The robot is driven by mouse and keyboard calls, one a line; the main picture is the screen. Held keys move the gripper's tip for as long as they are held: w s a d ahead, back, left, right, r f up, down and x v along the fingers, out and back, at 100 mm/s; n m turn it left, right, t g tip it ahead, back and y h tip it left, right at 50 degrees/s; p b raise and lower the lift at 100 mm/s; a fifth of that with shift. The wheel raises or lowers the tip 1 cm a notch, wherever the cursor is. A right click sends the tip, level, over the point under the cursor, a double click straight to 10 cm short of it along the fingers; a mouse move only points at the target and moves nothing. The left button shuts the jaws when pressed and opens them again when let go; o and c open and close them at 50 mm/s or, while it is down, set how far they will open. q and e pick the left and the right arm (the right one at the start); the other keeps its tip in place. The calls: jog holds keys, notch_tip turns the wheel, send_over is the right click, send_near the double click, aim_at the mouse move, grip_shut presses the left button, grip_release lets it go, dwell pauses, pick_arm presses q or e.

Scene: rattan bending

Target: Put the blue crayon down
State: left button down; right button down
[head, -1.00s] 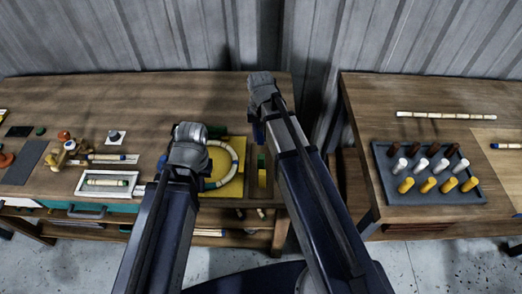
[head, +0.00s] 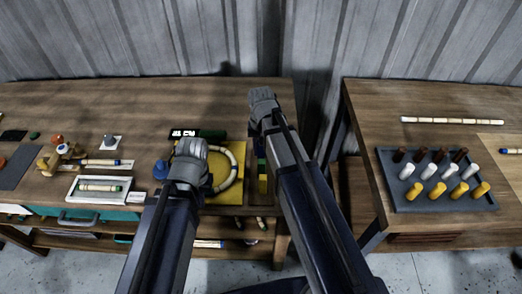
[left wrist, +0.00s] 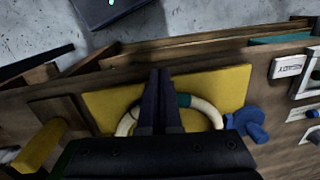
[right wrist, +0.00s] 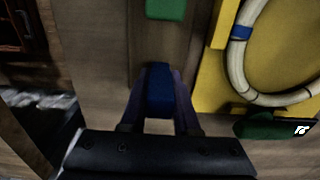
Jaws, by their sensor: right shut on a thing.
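The blue crayon (right wrist: 160,92) sits between the fingers of my right gripper (right wrist: 160,95) in the right wrist view. It is over a wooden strip beside the yellow board, in line with a green crayon (right wrist: 165,8). I cannot tell whether its lower end touches the wood. In the head view my right gripper (head: 264,105) hides most of it. My left gripper (left wrist: 162,100) is shut, with its fingers close together over the cream ring (left wrist: 205,108). The ring, with blue and green bands, lies on the yellow board (left wrist: 225,80).
In the head view, a yellow block (head: 263,185) stands in the strip near the board. A dark green marker-like thing (head: 210,134) lies behind the board and a blue knob (head: 160,170) stands left of it. A grey pegged tray (head: 420,206) is on the right table.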

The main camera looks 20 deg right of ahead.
pick_arm(q)
jog(key=shift+f, duration=0.2)
pick_arm(e)
jog(key=shift+f, duration=0.25)
jog(key=c, duration=0.6)
grip_release()
jog(key=shift+r, duration=0.1)
jog(key=shift+c, duration=0.2)
pick_arm(q)
jog(key=shift+r, duration=0.15)
pick_arm(e)
notch_tip(320, 180, up, 12)
jog(key=p, duration=1.2)
jog(key=shift+r, duration=0.25)
pick_arm(q)
notch_tip(320, 180, up, 12)
pick_arm(e)
jog(key=s+a+n+h, duration=0.1)
jog(key=s+a+n, duration=0.6)
jog(key=s+a, duration=0.3)
jog(key=s, duration=0.4)
jog(key=shift+s+a, duration=0.15)
jog(key=shift+a, duration=0.1)
pick_arm(q)
notch_tip(320, 180, down, 3)
jog(key=b, duration=0.3)
pick_arm(e)
notch_tip(320, 180, down, 4)
jog(key=shift+r, duration=0.25)
